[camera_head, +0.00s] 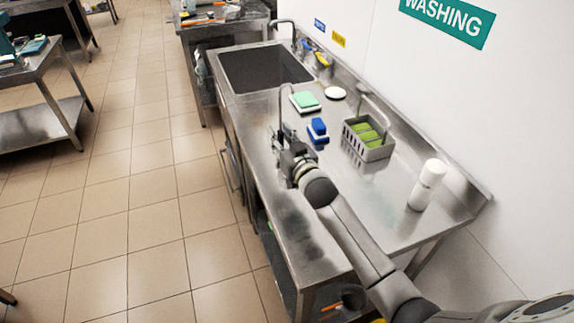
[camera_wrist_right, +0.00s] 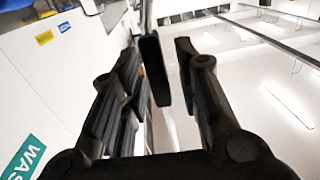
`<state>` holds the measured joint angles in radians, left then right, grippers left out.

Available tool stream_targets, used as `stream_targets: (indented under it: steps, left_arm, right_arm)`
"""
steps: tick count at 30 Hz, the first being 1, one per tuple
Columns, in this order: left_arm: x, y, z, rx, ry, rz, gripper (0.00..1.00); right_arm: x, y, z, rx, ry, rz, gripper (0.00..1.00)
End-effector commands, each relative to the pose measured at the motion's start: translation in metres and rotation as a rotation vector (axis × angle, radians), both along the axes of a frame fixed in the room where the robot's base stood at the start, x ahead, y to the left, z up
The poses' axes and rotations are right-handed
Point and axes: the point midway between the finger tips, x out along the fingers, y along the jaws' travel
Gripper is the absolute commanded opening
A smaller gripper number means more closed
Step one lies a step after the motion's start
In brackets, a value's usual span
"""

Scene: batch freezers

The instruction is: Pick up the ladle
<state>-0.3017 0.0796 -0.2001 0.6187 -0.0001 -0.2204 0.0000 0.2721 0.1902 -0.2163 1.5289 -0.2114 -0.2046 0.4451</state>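My right gripper (camera_head: 293,165) is low over the steel worktop, left of the grey caddy. A thin metal rod with a hooked top, apparently the ladle's handle (camera_head: 283,103), rises at the gripper's tips. The gripper hides its lower part, and I cannot make out a bowl. In the right wrist view the two dark finger pads (camera_wrist_right: 174,75) stand close together with a narrow gap. A grey strip (camera_wrist_right: 145,12) runs behind the left pad. I cannot tell whether the pads grip the handle. My left gripper is not in view.
A sink (camera_head: 262,68) is at the worktop's far end. The worktop's near left is clear.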

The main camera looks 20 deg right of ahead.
Motion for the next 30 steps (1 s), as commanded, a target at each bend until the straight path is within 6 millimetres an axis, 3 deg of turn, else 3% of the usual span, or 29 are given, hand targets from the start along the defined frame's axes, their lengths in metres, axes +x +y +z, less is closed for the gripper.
stream_targets:
  steps: [1, 6, 23, 30]
  left_arm:
    - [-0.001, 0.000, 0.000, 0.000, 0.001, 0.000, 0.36]
    - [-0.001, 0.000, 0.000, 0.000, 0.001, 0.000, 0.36]
    - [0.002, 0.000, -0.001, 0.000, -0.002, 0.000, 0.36]
    - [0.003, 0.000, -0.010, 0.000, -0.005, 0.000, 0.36]
  right_arm:
    - [0.000, 0.000, 0.000, 0.000, 0.000, 0.000, 0.20]
    - [0.000, 0.000, 0.000, 0.000, 0.000, 0.000, 0.00]
    - [0.000, 0.000, 0.003, -0.001, -0.003, 0.000, 0.00]
    - [0.000, 0.000, 0.024, -0.002, -0.010, 0.001, 0.00]
